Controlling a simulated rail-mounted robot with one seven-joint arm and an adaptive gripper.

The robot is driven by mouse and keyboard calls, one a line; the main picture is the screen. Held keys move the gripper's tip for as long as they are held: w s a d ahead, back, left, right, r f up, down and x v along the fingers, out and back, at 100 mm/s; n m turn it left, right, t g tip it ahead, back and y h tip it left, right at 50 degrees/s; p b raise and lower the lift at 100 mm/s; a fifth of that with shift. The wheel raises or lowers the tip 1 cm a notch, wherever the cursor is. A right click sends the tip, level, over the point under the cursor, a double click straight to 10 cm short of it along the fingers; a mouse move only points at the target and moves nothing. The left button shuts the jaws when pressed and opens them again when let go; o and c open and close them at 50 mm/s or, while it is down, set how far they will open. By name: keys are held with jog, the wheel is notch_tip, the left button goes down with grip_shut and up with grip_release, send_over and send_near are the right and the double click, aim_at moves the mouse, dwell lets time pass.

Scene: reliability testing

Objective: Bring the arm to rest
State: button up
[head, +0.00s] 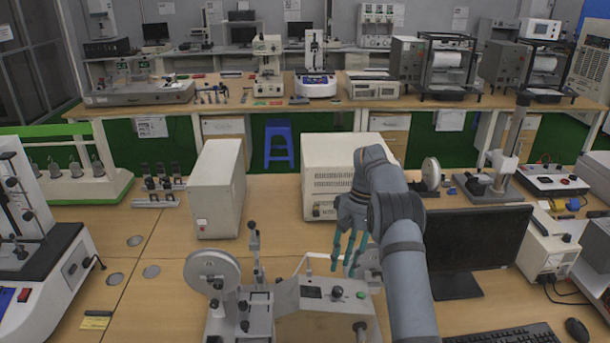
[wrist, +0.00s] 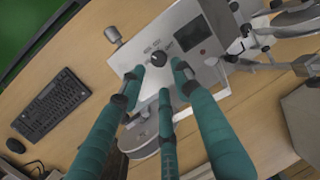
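My gripper (head: 346,266) hangs from my grey arm, right of centre in the head view, with its teal fingers pointing down. It is above a grey test machine (head: 310,309) with a control panel. In the wrist view my gripper (wrist: 157,77) has its fingers spread apart with nothing held between them. The machine's panel (wrist: 170,45) lies beyond the fingertips, with a black knob (wrist: 158,59) seen between them. I cannot tell how large the gap to the panel is.
A white box instrument (head: 335,160) stands behind my gripper and another box (head: 217,190) to the left. A dark monitor (head: 477,237) is close on the right, with a keyboard (head: 505,335) before it. Bare table (head: 160,280) shows at the left.

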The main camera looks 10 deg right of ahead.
aim_at(339, 289)
jog(key=x, duration=0.7)
jog(key=shift+s+f, duration=0.1)
jog(key=shift+f, duration=0.2)
jog(key=shift+r+n, duration=0.1)
jog(key=shift+n, duration=0.4)
